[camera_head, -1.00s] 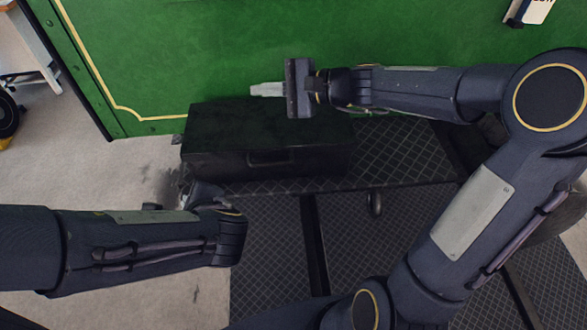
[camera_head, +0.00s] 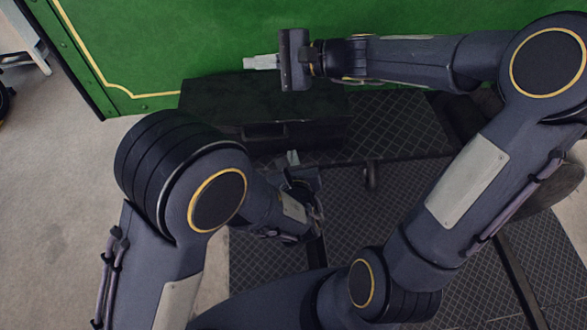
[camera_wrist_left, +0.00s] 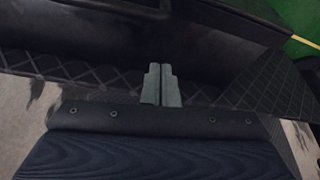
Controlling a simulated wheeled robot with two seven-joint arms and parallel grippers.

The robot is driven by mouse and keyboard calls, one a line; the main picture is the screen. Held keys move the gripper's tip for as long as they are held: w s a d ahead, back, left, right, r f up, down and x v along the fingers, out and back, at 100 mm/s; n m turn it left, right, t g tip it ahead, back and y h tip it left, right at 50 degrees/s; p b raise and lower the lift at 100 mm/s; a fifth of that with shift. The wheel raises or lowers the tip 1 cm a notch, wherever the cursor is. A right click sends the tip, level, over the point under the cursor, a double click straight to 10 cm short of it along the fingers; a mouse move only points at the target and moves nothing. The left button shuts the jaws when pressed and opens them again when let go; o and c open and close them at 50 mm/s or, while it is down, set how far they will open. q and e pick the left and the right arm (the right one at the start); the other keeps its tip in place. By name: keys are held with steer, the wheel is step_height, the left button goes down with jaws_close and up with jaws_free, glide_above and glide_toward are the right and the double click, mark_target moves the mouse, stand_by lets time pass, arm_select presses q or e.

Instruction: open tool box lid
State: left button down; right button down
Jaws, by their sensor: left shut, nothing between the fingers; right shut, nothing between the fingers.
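The dark tool box (camera_head: 225,105) stands against the green wall with its lid down. A recessed latch or handle shows on its front face (camera_head: 265,132). In the left wrist view its dark front (camera_wrist_left: 90,38) fills the top. My left gripper (camera_head: 292,158) is shut and empty, just in front of the box near its right part, over the plated floor. Its two fingers (camera_wrist_left: 161,85) touch each other and point toward the box. My right gripper (camera_head: 260,62) is shut and empty above the back of the box, close to the wall. My left arm hides the box's lower left corner.
The green wall (camera_head: 200,40) with yellow trim closes off the back. A diamond-patterned dark step (camera_head: 395,125) lies right of and in front of the box. Pale floor (camera_head: 60,150) is open at the left.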

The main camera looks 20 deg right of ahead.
arm_select(q)
steer(key=shift+x, duration=1.05)
steer(key=r, duration=0.4)
steer(key=shift+w+a, duration=0.1)
steer(key=shift+a, duration=0.3)
steer(key=shift+r, duration=0.1)
steer(key=shift+r, duration=0.65)
arm_select(e)
steer(key=c, duration=2.1)
jaws_free()
steer(key=o, duration=0.6)
